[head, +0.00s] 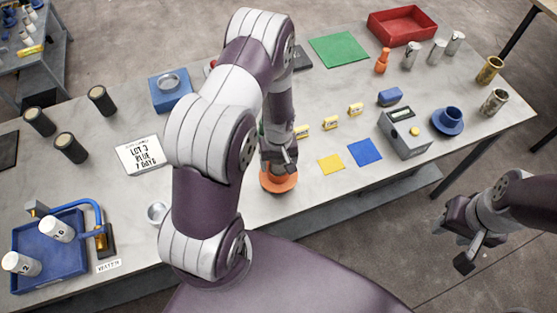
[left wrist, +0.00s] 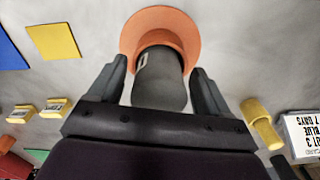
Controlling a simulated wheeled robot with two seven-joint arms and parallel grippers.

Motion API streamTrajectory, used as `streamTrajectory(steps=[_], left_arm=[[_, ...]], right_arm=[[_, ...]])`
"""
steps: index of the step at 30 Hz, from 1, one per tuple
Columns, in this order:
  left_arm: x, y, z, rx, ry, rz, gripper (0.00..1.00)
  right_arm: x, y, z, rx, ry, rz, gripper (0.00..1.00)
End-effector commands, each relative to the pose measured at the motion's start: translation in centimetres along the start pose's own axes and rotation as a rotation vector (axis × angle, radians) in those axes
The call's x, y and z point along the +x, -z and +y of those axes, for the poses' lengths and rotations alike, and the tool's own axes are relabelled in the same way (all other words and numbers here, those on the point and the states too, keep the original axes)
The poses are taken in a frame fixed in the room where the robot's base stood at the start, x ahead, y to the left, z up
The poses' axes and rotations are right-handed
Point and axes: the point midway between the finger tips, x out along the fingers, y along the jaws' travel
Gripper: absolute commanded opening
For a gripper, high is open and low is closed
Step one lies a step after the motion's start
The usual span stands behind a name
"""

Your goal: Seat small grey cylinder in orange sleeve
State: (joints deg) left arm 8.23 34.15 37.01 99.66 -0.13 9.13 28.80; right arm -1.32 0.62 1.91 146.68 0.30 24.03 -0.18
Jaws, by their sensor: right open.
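The orange sleeve (head: 278,184) stands on the table below my left gripper, its wide round flange showing. In the left wrist view the orange sleeve (left wrist: 160,20) is at the top, with the small grey cylinder (left wrist: 160,88) standing in its opening. How deep the cylinder sits is hidden. My left gripper (left wrist: 160,78) has a finger on each side of the cylinder, with a narrow gap showing on both sides. In the head view this gripper (head: 281,158) largely hides the cylinder. My right gripper (head: 461,246) is open and empty, off the table at the right.
Yellow (head: 331,164) and blue (head: 365,152) squares lie right of the sleeve. Several small yellow blocks (head: 331,123) are behind them. A grey box (head: 404,134) and blue flanged part (head: 448,121) stand further right. A sign (head: 139,156) and blue tray (head: 45,258) are at left.

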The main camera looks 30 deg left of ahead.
Motion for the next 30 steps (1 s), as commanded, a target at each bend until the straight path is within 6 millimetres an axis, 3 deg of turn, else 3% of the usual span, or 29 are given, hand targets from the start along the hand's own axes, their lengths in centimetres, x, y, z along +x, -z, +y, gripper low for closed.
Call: streamTrajectory(steps=[8, 11, 18, 24, 26, 30], left_arm=[[-0.7, 0.1, 0.0, 0.0, -0.001, 0.001, 0.79], [-2.3, 0.1, 0.1, 0.0, -0.003, 0.005, 0.79], [-8.6, 0.1, 0.1, 0.0, -0.004, 0.007, 0.79], [-11.8, -0.1, 0.1, 0.013, -0.002, 0.004, 0.79], [-13.2, -1.3, 0.2, 0.086, -0.008, 0.015, 0.79], [-16.8, -6.4, -0.1, 0.418, -0.032, 0.072, 0.79]], right_arm=[[0.4, 0.0, 0.0, 0.0, 0.0, 0.0, 0.43], [1.1, -0.1, 0.0, 0.0, 0.0, 0.0, 0.43], [2.9, -0.3, 0.0, 0.0, 0.0, 0.0, 0.43], [3.4, -0.4, 0.0, 0.0, 0.0, 0.0, 0.43], [3.4, -0.4, 0.0, 0.0, 0.0, 0.0, 0.43], [3.3, -0.4, 0.0, 0.0, 0.0, 0.0, 0.43]])
